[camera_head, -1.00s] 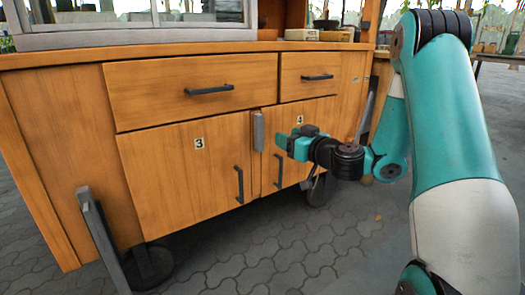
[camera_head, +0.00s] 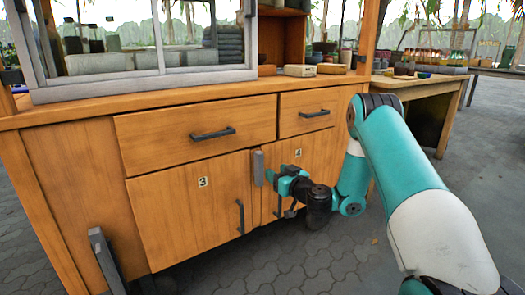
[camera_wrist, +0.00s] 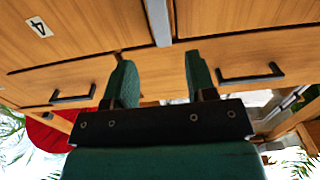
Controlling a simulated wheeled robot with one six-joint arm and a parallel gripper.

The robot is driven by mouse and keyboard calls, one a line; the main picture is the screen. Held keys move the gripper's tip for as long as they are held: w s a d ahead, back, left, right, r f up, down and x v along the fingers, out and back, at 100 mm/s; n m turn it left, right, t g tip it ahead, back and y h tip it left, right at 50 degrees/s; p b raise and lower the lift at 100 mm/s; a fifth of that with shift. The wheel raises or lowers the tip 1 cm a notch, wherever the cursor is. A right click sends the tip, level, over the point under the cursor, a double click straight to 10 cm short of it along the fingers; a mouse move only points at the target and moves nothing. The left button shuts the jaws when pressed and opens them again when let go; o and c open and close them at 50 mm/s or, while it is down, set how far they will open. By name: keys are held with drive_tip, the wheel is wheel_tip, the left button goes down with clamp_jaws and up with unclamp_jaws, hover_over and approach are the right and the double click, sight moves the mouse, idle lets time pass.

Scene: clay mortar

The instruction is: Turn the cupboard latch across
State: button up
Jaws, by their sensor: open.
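The cupboard latch is a grey upright bar (camera_head: 258,168) at the seam between the doors marked 3 and 4. It stands upright, just under the drawers. In the wrist view, which is upside down, the latch (camera_wrist: 158,20) shows at the top middle. My gripper (camera_head: 270,176) is just right of the latch in the head view and hides part of door 4. In the wrist view the two green fingers of my gripper (camera_wrist: 160,72) are spread apart with nothing between them. The latch lies beyond the fingers, in line with the gap. I cannot tell whether they touch it.
Door 3 (camera_head: 185,215) has a dark upright handle (camera_head: 240,217). Above the doors are two drawers with dark handles (camera_head: 213,134) and (camera_head: 314,113). Small boxes (camera_head: 299,71) lie on the counter. A grey post (camera_head: 105,258) stands at the left. A table (camera_head: 425,85) stands behind on the right.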

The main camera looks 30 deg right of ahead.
sight(261, 163)
drive_tip(key=w+p, duration=0.1)
drive_tip(key=w, duration=0.1)
drive_tip(key=w+p, duration=0.2)
drive_tip(key=w, duration=0.1)
drive_tip(key=w+p, duration=0.2)
drive_tip(key=w, duration=0.1)
drive_tip(key=shift+a, duration=0.25)
drive_tip(key=shift+w, duration=0.7)
